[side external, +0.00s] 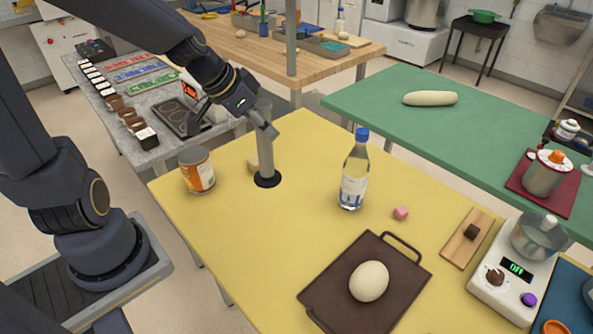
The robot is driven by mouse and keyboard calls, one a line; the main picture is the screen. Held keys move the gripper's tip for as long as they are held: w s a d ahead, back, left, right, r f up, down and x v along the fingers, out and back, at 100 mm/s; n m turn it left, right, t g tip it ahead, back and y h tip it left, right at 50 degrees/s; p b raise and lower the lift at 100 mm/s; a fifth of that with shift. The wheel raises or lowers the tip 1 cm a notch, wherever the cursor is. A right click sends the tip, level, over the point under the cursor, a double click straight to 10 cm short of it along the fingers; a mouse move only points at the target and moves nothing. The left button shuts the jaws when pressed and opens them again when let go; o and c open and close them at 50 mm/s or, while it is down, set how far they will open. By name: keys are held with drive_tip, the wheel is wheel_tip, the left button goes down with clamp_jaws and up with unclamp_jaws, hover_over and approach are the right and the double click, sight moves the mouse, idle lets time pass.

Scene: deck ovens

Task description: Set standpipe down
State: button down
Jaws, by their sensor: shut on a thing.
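The standpipe (266,157) is a grey upright tube with a round black base. It is in the left half of the yellow table (310,215) in the side view. My gripper (268,126) comes from the upper left and is shut on the tube near its top. The tube looks upright. Its base appears at or very near the tabletop; I cannot tell whether it touches. The top of the tube is partly hidden by my gripper.
An orange-and-white can (198,171) stands left of the standpipe. A small beige piece (252,165) is partly hidden behind it. A brown tray (330,290) with an egg is in front. Bare yellow tabletop surrounds the base's front.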

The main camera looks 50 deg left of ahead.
drive_tip(key=w+f, duration=1.2)
drive_tip(key=shift+a+f, duration=0.1)
drive_tip(key=shift+f, duration=0.05)
drive_tip(key=c, duration=0.8)
unclamp_jaws()
